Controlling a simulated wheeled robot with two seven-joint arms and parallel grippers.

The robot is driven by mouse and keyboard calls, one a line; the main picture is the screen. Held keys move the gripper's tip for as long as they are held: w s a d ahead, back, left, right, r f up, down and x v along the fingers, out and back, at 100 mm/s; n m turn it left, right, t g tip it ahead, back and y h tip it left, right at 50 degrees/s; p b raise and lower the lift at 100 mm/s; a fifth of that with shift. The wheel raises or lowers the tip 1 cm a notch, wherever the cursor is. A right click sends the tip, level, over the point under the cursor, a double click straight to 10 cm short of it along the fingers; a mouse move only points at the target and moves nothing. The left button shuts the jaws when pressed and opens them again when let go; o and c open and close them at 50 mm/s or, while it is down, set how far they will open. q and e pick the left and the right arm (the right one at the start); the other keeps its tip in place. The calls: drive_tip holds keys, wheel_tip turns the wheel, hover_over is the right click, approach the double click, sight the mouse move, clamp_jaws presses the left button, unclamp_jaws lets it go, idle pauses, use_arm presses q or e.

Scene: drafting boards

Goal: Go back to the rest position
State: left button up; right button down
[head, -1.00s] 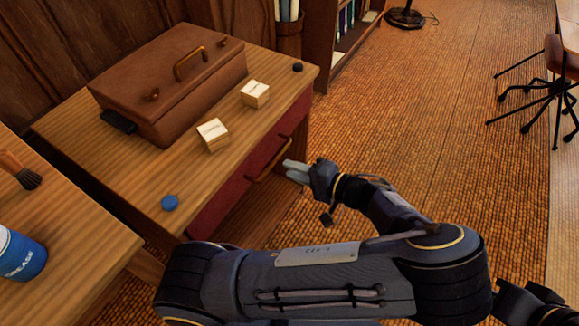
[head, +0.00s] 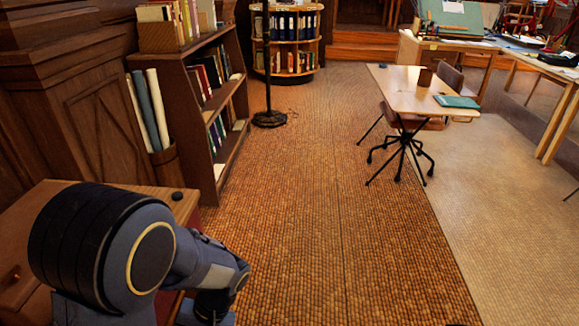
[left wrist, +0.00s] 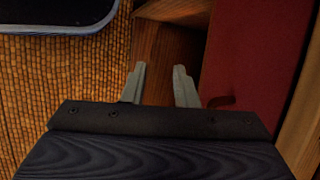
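My left gripper (left wrist: 159,84) shows in the left wrist view with its two grey fingers apart and nothing between them. It is beside the red drawer front (left wrist: 243,60) of the wooden cabinet. In the head view my left arm covers much of the lower left, and its gripper cannot be made out there. The cabinet top (head: 150,192) is partly hidden behind the arm. My right gripper is in neither current view.
A low bookcase (head: 190,110) and a bin of rolled sheets (head: 165,165) stand behind the cabinet. A floor lamp base (head: 269,119) stands beyond. A table (head: 430,92) with a swivel chair (head: 402,135) is at the right. The middle floor is clear.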

use_arm(q)
drive_tip(key=s+r+n+t+h, duration=0.1)
drive_tip(key=s+r+t+h, duration=0.35)
drive_tip(key=r, duration=0.25)
drive_tip(key=s+r+t+h, duration=0.3)
drive_tip(key=r+t+h, duration=0.15)
drive_tip(key=r, duration=0.35)
wheel_tip(320, 180, up, 22)
drive_tip(key=p, duration=2.1)
drive_tip(key=shift+w+a+f+t+p, duration=0.15)
drive_tip(key=shift+a+t+p, duration=0.15)
drive_tip(key=shift+a+p, duration=0.1)
